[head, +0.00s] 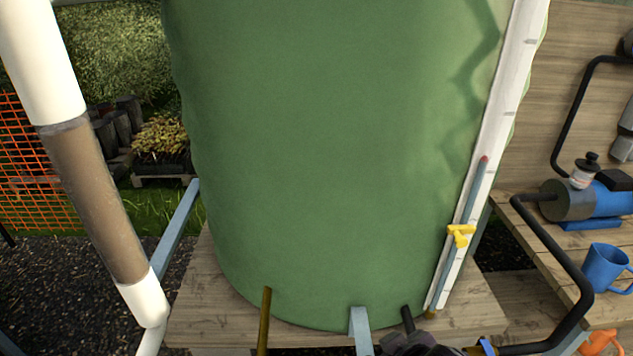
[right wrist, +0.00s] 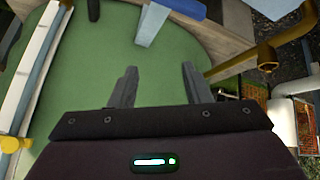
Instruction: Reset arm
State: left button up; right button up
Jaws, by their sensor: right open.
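My right gripper (right wrist: 160,68) shows in the right wrist view. Its two dark fingers are apart with nothing between them, and the green tank wall lies behind them. I cannot make out this gripper clearly in the head view. My left gripper is in neither view. The large green tank (head: 330,150) fills the middle of the head view. A white gauge board (head: 510,80) with a sight tube and a yellow clip (head: 460,233) runs up its right side.
The tank stands on a wooden platform (head: 200,300). A brass pipe (head: 265,315) and a pale blue bracket (head: 359,325) stand at its front. A thick white pipe (head: 45,60) is at left. A blue mug (head: 604,268) and blue pump (head: 605,198) are on the right bench.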

jog(key=s+d+f+m+g+h, duration=0.2)
jog(key=s+d+f+m+g, duration=0.15)
jog(key=s+d, duration=0.4)
jog(key=s+f+g, duration=0.1)
jog(key=s+f, duration=0.1)
jog(key=f, duration=1.5)
jog(key=s+f+g, duration=0.1)
jog(key=s+f, duration=0.2)
jog(key=f, duration=1.3)
jog(key=s+d+f, duration=0.3)
jog(key=s+f, duration=1.1)
jog(key=s, duration=0.3)
jog(key=shift+s+f+g, duration=0.3)
jog(key=shift+f+g, duration=0.05)
jog(key=shift+f, duration=0.05)
